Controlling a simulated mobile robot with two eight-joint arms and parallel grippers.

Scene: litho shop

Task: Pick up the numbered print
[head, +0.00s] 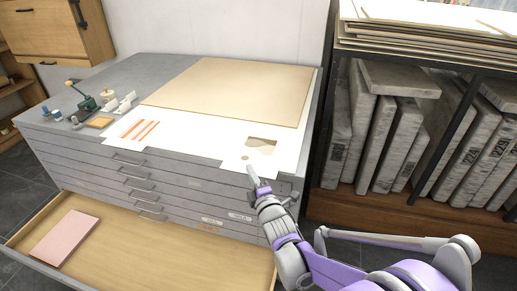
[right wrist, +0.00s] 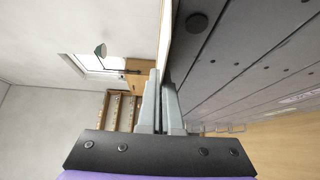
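Two white prints lie on top of the grey flat-file cabinet (head: 75,90). The left print (head: 172,140) has orange stripes. The right print (head: 285,150) has a tan and brown shape and a small round mark, and its near edge hangs over the cabinet front. No number is legible on either. My right gripper (head: 253,172) is at that overhanging edge. In the right wrist view its fingers (right wrist: 161,85) are close together, with the pale sheet edge running in between them. My left gripper is not in view.
A large tan board (head: 235,88) covers the cabinet top behind the prints. Small tools (head: 88,103) stand at its left. A lower drawer (head: 170,245) is open and holds a pink block (head: 65,238). A rack of grey stone slabs (head: 400,145) stands at right.

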